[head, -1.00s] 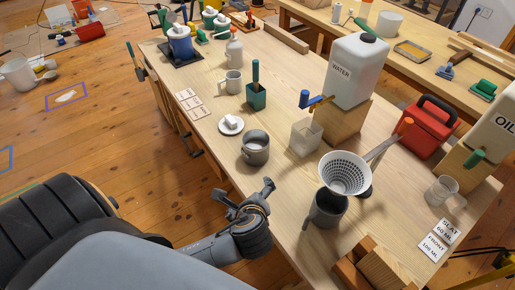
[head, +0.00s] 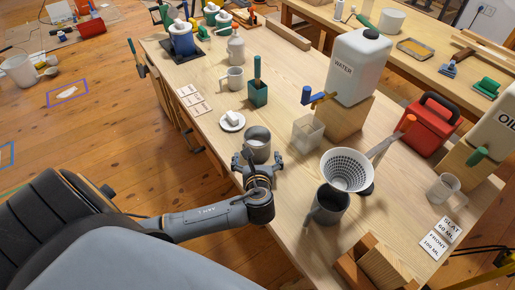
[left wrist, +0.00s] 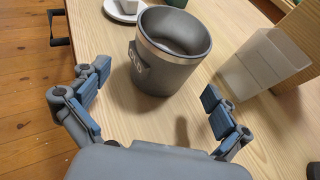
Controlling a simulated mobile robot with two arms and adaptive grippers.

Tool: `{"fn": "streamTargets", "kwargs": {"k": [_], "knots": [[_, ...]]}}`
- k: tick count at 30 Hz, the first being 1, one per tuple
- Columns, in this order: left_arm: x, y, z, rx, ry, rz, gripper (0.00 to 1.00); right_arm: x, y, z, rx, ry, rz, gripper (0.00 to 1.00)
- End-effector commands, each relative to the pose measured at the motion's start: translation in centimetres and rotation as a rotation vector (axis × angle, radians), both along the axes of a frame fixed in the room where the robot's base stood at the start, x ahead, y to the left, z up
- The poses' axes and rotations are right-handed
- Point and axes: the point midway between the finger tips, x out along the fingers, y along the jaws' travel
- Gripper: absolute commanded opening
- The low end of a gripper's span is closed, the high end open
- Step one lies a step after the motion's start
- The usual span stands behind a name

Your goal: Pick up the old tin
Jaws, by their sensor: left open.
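The old tin (head: 258,146) is a grey, open-topped metal can with a lighter band under its rim. It stands upright on the wooden bench near the left edge. My left gripper (head: 258,164) is open and empty on the near side of the tin. In the left wrist view the gripper's (left wrist: 156,82) fingertips point toward the tin, one toward each side, with visible gaps. My right gripper is not in view.
A dark can (head: 329,204) under a white strainer (head: 346,168) stands to the right. A translucent square container (head: 307,131) is behind right. A white saucer (head: 231,123) and a green holder (head: 258,95) stand beyond the tin. Wooden blocks (head: 375,265) sit at the near edge.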

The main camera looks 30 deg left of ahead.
Motion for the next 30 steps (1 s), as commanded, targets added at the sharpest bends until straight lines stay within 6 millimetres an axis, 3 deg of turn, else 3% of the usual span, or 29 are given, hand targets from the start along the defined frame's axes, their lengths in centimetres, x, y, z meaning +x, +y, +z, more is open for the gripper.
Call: {"fn": "streamTargets", "kwargs": {"k": [9,19,27,29,30], "knots": [[3.6,2.1,-1.2,0.002,-0.001,0.003,1.00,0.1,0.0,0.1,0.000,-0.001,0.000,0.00],[4.1,2.5,-1.6,0.000,0.000,0.001,1.00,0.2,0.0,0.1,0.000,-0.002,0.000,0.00],[4.1,2.5,-1.6,0.000,0.000,0.001,0.45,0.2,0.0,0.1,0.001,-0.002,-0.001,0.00],[4.1,2.5,-1.6,0.000,0.000,0.001,0.33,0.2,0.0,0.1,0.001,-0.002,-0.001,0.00],[4.1,2.5,-1.5,0.000,-0.001,0.001,0.33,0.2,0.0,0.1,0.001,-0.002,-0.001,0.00]]}}
